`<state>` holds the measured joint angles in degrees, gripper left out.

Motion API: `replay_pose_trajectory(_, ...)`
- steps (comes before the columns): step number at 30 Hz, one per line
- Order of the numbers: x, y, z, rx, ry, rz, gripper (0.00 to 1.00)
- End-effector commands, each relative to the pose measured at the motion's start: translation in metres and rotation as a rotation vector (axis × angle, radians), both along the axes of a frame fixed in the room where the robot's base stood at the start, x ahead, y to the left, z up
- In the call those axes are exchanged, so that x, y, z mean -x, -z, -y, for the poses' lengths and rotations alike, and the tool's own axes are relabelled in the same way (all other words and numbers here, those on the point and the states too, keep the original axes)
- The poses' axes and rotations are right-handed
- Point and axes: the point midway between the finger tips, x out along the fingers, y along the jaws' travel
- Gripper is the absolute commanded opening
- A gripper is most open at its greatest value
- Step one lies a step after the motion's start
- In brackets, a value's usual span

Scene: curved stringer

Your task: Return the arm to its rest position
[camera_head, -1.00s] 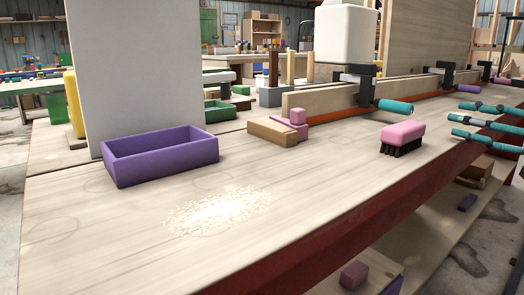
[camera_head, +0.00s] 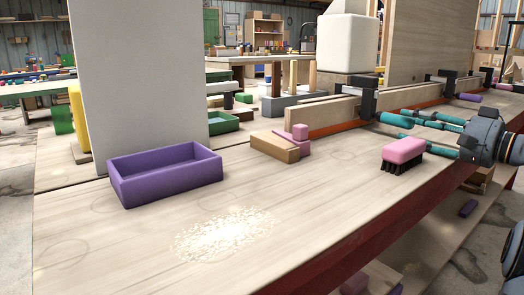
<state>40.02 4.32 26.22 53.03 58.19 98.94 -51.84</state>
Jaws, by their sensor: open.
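My gripper (camera_head: 410,127) reaches in from the right edge. Its dark grey body and teal fingers with dark joints point left over the workbench. The fingers are spread apart, with nothing seen between them. They appear just behind and above a pink brush (camera_head: 403,151) with black bristles, which stands on the bench. I cannot tell the exact gap to the brush. Part of my arm shows at the lower right edge; the rest is out of view.
The workbench (camera_head: 110,240) holds a purple open box (camera_head: 165,176), a pale granular patch (camera_head: 224,235), a wooden block (camera_head: 274,147) and small pink blocks (camera_head: 298,131). A grey panel (camera_head: 138,80) stands at left.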

Motion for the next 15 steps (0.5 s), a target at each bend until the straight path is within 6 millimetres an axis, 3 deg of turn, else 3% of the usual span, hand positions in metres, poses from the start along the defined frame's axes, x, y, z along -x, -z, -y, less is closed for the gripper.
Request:
replay_pose_trajectory(1,0.0004,-0.0077,0.0003,-0.068,0.001,-0.053,0.41)
replay_pose_trajectory(15,0.0003,-0.0093,0.0012,-0.659,0.003,-0.511,0.41)
